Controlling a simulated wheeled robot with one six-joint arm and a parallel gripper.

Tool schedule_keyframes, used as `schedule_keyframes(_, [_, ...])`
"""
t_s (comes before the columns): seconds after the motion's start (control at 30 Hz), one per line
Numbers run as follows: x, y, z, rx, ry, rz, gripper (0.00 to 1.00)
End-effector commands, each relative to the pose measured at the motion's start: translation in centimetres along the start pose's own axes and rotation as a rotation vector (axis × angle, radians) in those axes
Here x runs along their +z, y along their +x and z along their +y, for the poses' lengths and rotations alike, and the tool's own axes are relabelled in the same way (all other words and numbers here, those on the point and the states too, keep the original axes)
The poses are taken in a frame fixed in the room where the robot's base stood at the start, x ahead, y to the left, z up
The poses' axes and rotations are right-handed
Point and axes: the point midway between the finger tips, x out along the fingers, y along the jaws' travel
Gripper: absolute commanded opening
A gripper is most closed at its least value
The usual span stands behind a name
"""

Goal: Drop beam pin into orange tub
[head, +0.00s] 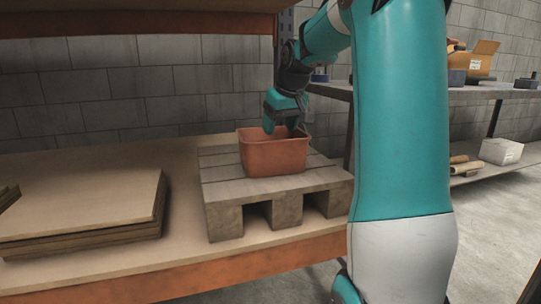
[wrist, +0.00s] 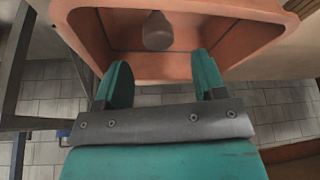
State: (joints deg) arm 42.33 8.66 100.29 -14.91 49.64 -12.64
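The orange tub (head: 274,157) stands upright on a small wooden pallet on the shelf. In the wrist view the tub (wrist: 100,35) fills the top, with its opening facing me. A dark grey-brown piece (wrist: 157,32), which looks like the beam pin, shows within the tub's opening, beyond my fingertips. It appears apart from both fingers; I cannot tell whether it rests on the tub floor. My gripper (wrist: 162,75) is open, with nothing between its two teal fingers.
The pallet (head: 225,188) raises the tub above the shelf board (head: 185,225). Stacked flat boards (head: 80,205) lie at the left. A shelf upright (head: 285,50) and a block wall (head: 120,90) stand behind. Another rack (head: 470,92) holds boxes at the right.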

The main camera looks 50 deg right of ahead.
Motion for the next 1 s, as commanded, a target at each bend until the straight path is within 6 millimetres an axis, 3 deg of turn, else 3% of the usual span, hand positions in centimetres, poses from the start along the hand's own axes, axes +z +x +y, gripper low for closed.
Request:
schedule_keyframes(0.27, [-0.1,-0.7,0.0,0.001,0.0,0.001,0.64])
schedule_keyframes(0.7, [-0.1,-7.3,0.0,0.001,0.0,0.002,0.64])
schedule_keyframes(1.0, [0.0,-7.5,0.0,0.0,0.0,-0.001,0.64])
